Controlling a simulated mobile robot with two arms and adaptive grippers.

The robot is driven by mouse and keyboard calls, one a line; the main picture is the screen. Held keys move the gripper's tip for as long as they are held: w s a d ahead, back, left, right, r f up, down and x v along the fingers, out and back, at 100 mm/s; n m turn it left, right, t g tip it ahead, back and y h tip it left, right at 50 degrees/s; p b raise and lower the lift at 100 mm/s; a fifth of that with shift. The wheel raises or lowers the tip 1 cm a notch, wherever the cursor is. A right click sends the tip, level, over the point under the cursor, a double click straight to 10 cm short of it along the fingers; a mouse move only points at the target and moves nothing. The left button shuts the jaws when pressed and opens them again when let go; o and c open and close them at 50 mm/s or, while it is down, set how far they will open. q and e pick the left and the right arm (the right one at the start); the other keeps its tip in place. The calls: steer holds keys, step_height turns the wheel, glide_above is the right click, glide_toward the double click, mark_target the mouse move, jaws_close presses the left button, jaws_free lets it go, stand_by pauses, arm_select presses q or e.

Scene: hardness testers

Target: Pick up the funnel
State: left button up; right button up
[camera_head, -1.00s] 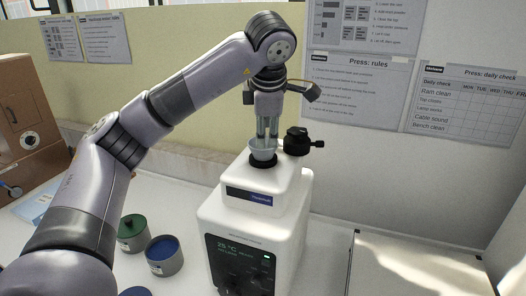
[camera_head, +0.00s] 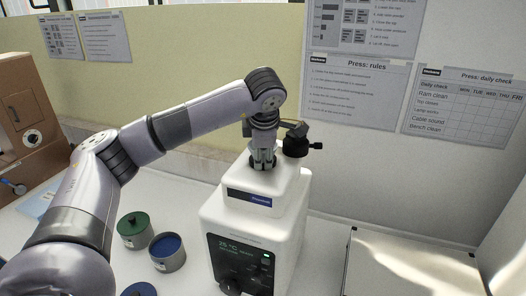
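The white press machine (camera_head: 253,225) stands on the bench, with a dark round opening on its top. My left arm reaches in from the left and points down there. My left gripper (camera_head: 263,160) is low over the opening, its fingertips at the dark ring. The pale funnel that sat in this opening is now hidden, or nearly so, behind the fingers. I cannot tell whether the fingers are closed on it. My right gripper is not in view.
A black knobbed part (camera_head: 296,143) stands on the machine close right of my gripper. A brown box (camera_head: 30,115) is far left, a pale flat panel (camera_head: 410,268) at right.

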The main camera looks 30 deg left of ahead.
arm_select(q)
jaws_close()
stand_by(0.5)
steer(key=shift+r, duration=0.1)
